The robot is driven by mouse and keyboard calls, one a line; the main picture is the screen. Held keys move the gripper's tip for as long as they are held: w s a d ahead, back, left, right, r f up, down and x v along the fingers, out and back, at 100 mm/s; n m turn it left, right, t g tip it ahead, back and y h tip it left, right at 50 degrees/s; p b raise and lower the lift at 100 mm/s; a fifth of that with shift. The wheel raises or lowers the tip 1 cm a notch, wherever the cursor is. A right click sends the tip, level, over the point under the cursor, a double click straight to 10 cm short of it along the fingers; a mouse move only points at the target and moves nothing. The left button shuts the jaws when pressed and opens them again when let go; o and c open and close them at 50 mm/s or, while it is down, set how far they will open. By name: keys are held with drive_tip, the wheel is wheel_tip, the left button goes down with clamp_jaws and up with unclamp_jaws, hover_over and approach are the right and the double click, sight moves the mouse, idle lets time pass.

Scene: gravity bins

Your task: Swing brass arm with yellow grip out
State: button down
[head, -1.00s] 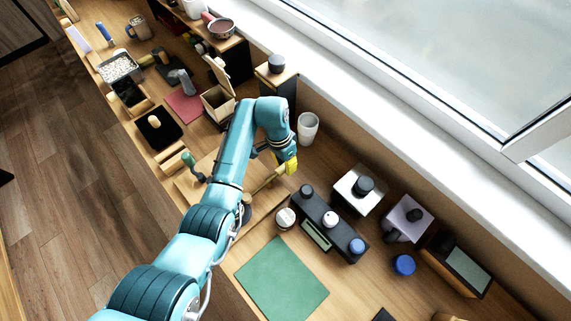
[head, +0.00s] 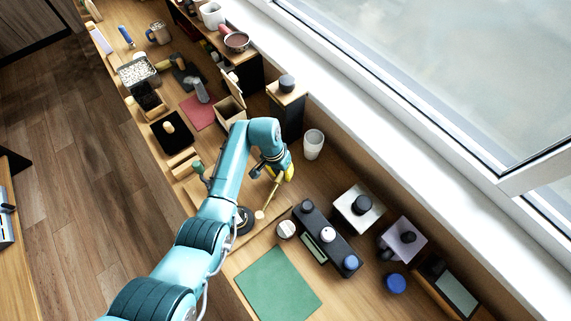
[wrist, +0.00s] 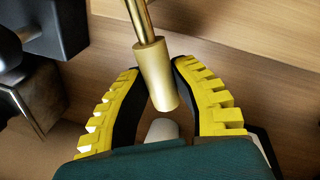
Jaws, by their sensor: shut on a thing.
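The brass arm (head: 271,195) is a thin rod running from near a dark round base (head: 244,221) up and right to my gripper (head: 287,172) in the head view. In the wrist view the brass arm (wrist: 139,20) enters from the top and ends in a pale yellow cylindrical grip (wrist: 155,75). My gripper (wrist: 156,66), with yellow ribbed fingers, is shut on this grip, one finger on each side. In the head view my fingers and wrist hide the grip. A pale cylinder end (wrist: 162,130) shows below the grip.
A white cup (head: 313,144) stands right of my gripper. A green mat (head: 278,286) lies nearer. An open wooden box (head: 230,108) stands behind.

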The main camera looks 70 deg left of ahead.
drive_tip(key=s+n+p, duration=0.1)
drive_tip(key=a+n+p, duration=0.1)
drive_tip(key=n, duration=0.1)
drive_tip(key=shift+s+y, duration=0.3)
drive_tip(key=shift+s, duration=0.05)
drive_tip(key=shift+s+a+f+n+p, duration=0.15)
drive_tip(key=shift+s+n+p, duration=0.35)
drive_tip(key=shift+n, duration=0.5)
drive_tip(key=c, duration=0.8)
unclamp_jaws()
drive_tip(key=shift+a, duration=0.1)
wheel_tip(320, 180, up, 12)
drive_tip(key=s, duration=0.2)
drive_tip(key=shift+a, duration=0.4)
